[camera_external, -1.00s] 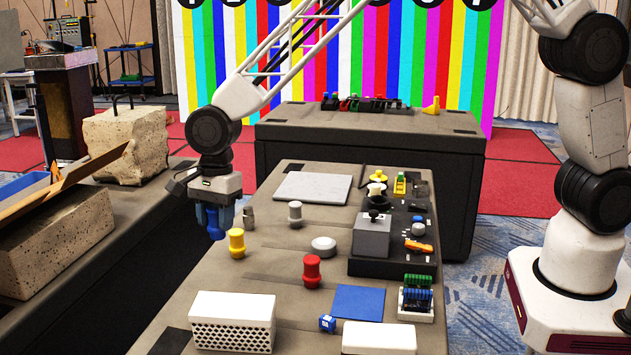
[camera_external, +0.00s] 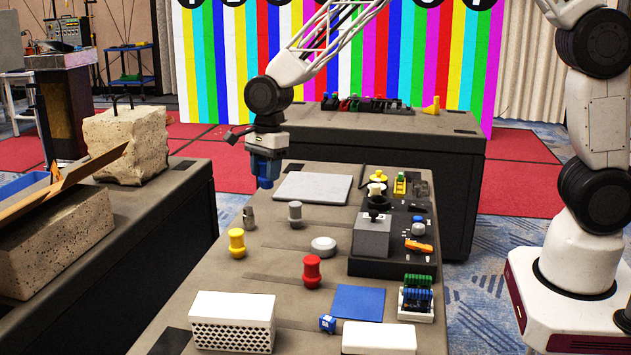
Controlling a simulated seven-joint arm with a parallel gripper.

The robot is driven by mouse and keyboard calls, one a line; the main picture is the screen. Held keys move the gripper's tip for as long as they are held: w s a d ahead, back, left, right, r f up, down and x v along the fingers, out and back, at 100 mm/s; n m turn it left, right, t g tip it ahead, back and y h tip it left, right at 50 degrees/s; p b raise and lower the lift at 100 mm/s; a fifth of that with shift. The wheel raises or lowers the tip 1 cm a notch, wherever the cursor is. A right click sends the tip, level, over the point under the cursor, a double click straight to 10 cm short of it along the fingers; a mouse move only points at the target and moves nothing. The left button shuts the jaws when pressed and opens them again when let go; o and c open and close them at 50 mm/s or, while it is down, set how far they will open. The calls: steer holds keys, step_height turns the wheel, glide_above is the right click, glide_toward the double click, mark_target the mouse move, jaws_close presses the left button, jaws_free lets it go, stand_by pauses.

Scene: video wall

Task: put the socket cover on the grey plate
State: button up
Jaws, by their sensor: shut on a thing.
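The grey plate (camera_external: 313,188) is a flat, light grey square at the far end of the near table. My gripper (camera_external: 266,178) is above the table's far left edge, just left of the plate in the picture. It points down and is shut on a small blue piece, which I take to be the socket cover (camera_external: 265,183). The blue fingers blend with this piece, so its shape is hard to make out. The plate's top looks bare. The gap between the held piece and the table cannot be judged exactly.
A grey peg (camera_external: 295,212), yellow knob (camera_external: 237,243), red knob (camera_external: 312,271) and round white button (camera_external: 323,245) stand on the table. A black control panel (camera_external: 385,267) lies right of the plate. A blue square (camera_external: 359,301) and white perforated box (camera_external: 232,321) are nearer.

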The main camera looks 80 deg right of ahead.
steer(key=s+d+m, duration=0.3)
steer(key=s+d, duration=0.6)
steer(key=d, duration=0.6)
steer(key=s+d+m, duration=0.2)
steer(key=s+d, duration=0.8)
steer(key=d, duration=0.4)
step_height(320, 180, down, 9)
steer(key=shift+d+r+t, duration=0.15)
steer(key=shift+r+t, duration=0.05)
steer(key=shift+t, duration=0.1)
steer(key=shift+w, duration=0.1)
glide_above(313, 186)
steer(key=shift+d+f, duration=0.35)
steer(key=shift+f, duration=0.35)
steer(key=shift+f, duration=0.1)
steer(key=shift+f, duration=1.7)
